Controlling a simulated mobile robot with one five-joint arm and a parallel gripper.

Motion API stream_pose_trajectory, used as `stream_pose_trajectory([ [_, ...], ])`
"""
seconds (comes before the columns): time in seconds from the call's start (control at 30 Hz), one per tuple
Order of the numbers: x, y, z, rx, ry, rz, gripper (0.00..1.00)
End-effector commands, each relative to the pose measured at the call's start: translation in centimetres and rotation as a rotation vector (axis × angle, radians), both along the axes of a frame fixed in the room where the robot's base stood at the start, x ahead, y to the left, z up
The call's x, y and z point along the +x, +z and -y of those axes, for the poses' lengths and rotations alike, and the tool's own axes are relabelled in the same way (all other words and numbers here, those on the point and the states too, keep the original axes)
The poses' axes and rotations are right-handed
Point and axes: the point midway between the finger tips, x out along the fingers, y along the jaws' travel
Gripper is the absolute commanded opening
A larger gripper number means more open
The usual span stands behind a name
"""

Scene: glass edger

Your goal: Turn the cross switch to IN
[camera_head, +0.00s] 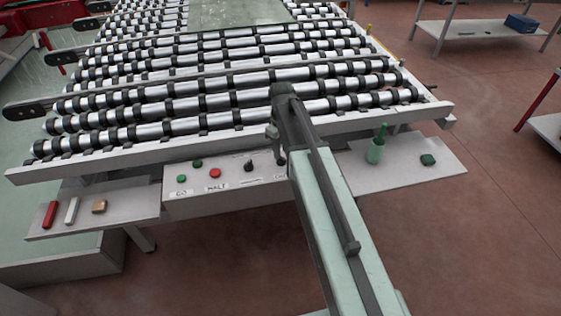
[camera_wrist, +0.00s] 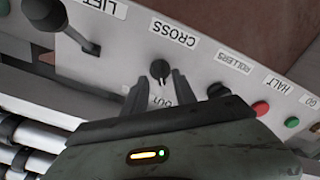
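The cross switch (camera_wrist: 160,70) is a small black knob on the pale control panel (camera_wrist: 205,55), in the wrist view. A CROSS label (camera_wrist: 173,33) is on one side of it, and a partly covered OUT label (camera_wrist: 163,101) is on the side toward my gripper. The IN label cannot be made out. My gripper (camera_wrist: 159,78) is open, its two dark fingers apart on either side of the knob's near edge; contact cannot be told. In the head view my gripper (camera_head: 281,158) hangs over the panel and the cross switch is hidden.
The wrist view shows a LIFT lever (camera_wrist: 75,30) on the left, and a ROLLERS knob (camera_wrist: 218,90), red HALT button (camera_wrist: 260,109) and green GO button (camera_wrist: 291,122) on the right. In the head view the roller table (camera_head: 55,161) stands behind the panel.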

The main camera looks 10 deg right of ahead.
Motion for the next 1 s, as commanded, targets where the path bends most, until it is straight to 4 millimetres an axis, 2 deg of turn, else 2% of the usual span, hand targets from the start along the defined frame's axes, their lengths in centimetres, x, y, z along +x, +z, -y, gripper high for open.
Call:
stream_pose_trajectory([
  [0.03,0.0,-1.8,0.0,0.000,0.000,0.000,0.33],
  [0.1,0.0,-2.6,0.0,0.000,0.000,0.000,0.33],
  [0.43,0.0,-2.7,0.0,0.000,-0.001,0.000,0.33],
  [0.53,0.0,-2.7,0.0,0.000,-0.001,0.000,0.05],
  [0.57,0.0,-2.7,0.0,0.000,-0.001,0.000,0.00],
  [1.0,0.0,-2.7,0.0,0.001,-0.052,0.000,0.00],
])
